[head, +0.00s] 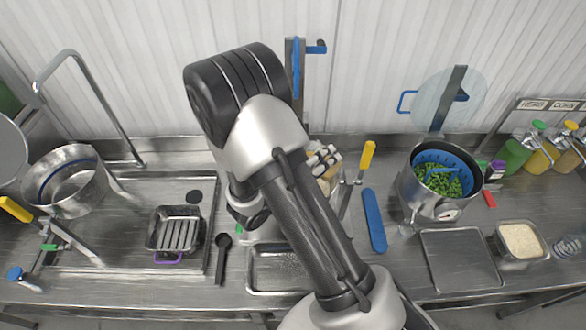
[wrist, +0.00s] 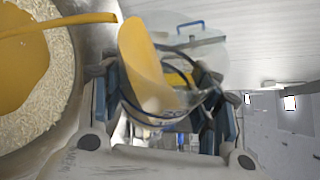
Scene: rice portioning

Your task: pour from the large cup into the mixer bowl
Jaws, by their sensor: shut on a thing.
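In the wrist view my gripper (wrist: 165,98) is shut on a clear cup (wrist: 150,112) with blue lines around it, held between the two fingers. The cup is tilted, and a smooth yellow-orange mass (wrist: 143,60) shows in it. At the left of the wrist view is a metal bowl (wrist: 86,45) with pale grains and a yellow-orange patch (wrist: 25,70) inside. A yellow strip (wrist: 60,22) reaches over the bowl towards the cup; I cannot tell whether it is poured liquid. In the head view my arm hides the gripper, the cup and most of this bowl.
In the head view a pot (head: 409,196) with a blue insert and green pieces stands at the right. A blue-handled tool (head: 374,220) lies left of it. A flat tray (head: 459,262) and a pale-filled container (head: 520,260) lie front right. The sink (head: 207,225) is at left.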

